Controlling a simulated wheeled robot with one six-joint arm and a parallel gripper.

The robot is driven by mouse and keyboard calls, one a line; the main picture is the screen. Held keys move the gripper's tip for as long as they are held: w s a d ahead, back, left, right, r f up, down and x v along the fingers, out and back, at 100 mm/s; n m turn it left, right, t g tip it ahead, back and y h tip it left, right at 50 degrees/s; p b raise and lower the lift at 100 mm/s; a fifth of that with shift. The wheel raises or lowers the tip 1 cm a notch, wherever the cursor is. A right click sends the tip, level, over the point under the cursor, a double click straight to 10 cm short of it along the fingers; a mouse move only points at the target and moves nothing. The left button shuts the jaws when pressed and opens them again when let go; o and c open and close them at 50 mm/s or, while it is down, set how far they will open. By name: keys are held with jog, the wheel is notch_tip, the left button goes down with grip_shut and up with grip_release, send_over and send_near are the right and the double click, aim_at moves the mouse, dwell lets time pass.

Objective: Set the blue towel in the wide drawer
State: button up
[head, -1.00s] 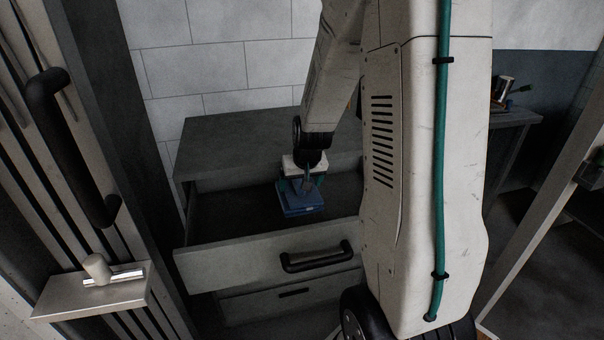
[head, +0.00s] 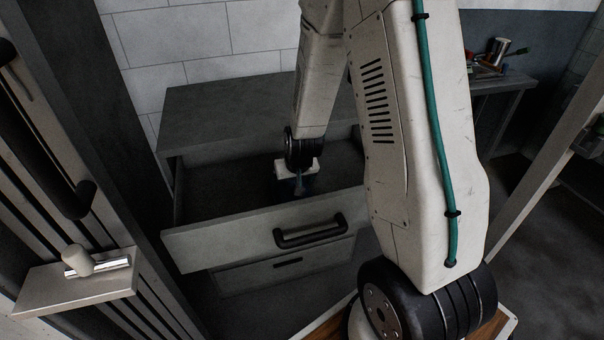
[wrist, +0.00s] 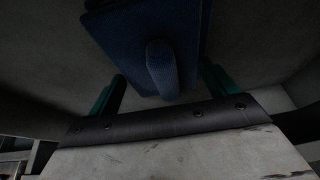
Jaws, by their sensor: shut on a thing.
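The blue towel (wrist: 130,25) is a dark folded block with a raised ridge, between the green fingers of my gripper (wrist: 163,85) in the wrist view. My gripper (head: 298,187) is shut on it. In the head view the gripper is down inside the open wide drawer (head: 265,232), behind its front panel. The towel shows there only as a dark bluish patch, in shade and partly hidden by the gripper and the drawer front. I cannot tell whether it touches the drawer floor.
A grey cabinet top (head: 240,110) lies behind the open drawer. A black handle (head: 310,233) is on the drawer front, with a closed lower drawer (head: 285,265) below. A tall cabinet with a small shelf (head: 75,285) stands at the left. A side table (head: 500,80) with items is at the right.

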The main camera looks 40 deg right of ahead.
jog(key=shift+f, duration=0.4)
dwell(0.5)
jog(key=o, duration=1.4)
jog(key=shift+o, duration=0.2)
